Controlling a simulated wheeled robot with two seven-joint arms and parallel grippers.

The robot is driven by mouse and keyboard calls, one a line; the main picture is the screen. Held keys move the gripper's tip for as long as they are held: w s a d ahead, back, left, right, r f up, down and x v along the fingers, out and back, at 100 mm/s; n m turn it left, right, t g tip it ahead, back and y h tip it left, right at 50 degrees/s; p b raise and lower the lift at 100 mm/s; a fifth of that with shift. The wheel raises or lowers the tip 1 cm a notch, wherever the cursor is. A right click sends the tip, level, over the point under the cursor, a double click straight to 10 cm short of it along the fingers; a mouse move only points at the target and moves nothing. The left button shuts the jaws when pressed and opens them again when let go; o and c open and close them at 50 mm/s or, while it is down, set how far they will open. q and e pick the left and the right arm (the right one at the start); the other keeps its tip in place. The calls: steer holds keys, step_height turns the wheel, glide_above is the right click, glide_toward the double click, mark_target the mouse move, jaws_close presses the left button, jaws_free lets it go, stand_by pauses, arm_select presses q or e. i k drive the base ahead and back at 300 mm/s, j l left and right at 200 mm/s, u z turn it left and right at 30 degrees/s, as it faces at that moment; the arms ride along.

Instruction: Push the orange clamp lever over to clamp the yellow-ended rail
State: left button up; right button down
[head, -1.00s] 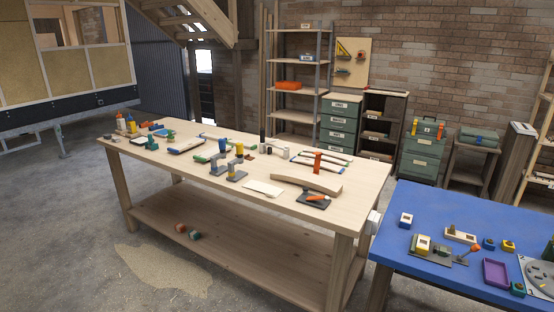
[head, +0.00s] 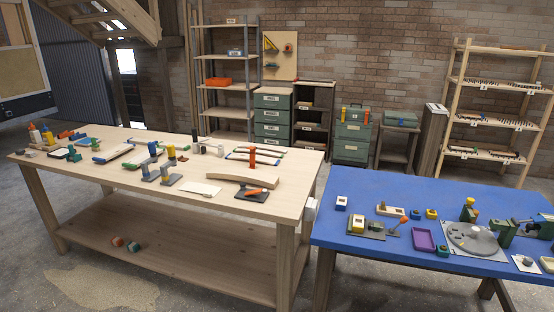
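On the blue table, a small dark fixture (head: 377,236) holds a yellow block with a white top (head: 358,223). At its right end an orange-tipped lever (head: 401,222) stands up, tilted to the right. The yellow block may be the yellow end of the rail; the rest of a rail is too small to make out. A second orange handle (head: 255,191) lies low on a dark plate (head: 249,196) at the front right of the wooden bench. I cannot tell for certain which is the clamp lever. Neither of my grippers is in view.
The wooden bench (head: 118,176) carries several tools and a curved wooden piece (head: 235,180). The blue table (head: 340,238) also holds a purple tray (head: 424,240), a grey round-disc fixture (head: 474,238) and small blocks. Concrete floor (head: 190,298) is open in front.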

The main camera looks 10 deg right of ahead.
mark_target(403, 220)
steer(key=z, duration=1.3)
